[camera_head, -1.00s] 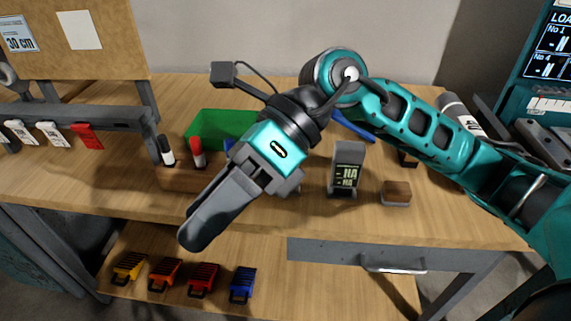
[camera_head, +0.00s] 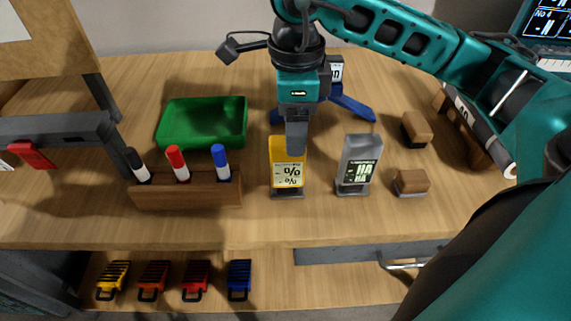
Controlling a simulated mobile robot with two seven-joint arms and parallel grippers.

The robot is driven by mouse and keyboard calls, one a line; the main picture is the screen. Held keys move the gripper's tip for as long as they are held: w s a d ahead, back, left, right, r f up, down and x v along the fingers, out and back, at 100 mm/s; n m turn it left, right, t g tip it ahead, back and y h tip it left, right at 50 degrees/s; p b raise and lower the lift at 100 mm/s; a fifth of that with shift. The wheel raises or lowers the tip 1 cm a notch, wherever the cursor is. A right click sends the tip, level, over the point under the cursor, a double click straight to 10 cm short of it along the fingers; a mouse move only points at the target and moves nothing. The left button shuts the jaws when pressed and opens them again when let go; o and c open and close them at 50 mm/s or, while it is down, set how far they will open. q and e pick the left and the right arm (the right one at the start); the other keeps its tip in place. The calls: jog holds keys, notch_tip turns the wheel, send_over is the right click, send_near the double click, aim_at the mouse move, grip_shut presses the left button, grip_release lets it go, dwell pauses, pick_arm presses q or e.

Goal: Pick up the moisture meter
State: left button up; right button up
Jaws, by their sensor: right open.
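The moisture meter appears to be the yellow device (camera_head: 287,182) with "%" signs on its display. It stands upright on a small grey base at the table's front middle. My right gripper (camera_head: 296,145) points down right at its top and hides part of its upper edge. The fingers show edge-on as one grey piece, open; I cannot tell whether they touch the meter or sit around it. A grey device (camera_head: 360,160) with a pale display stands upright just to the right. My left gripper is not in view.
A wooden marker holder (camera_head: 187,196) with black, red and blue markers stands to the left, a green tray (camera_head: 202,123) behind it. Wooden blocks (camera_head: 411,183) lie to the right. A blue stand (camera_head: 350,105) is behind the meter. Small coloured crates (camera_head: 239,280) sit on the lower shelf.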

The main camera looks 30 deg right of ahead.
aim_at(287, 168)
jog(key=f, duration=0.5)
jog(key=w+f, duration=0.1)
jog(key=f, duration=0.1)
jog(key=shift+w+a+f, duration=0.1)
jog(key=shift+a+f, duration=0.1)
jog(key=shift+f, duration=0.15)
grip_shut()
dwell(0.3)
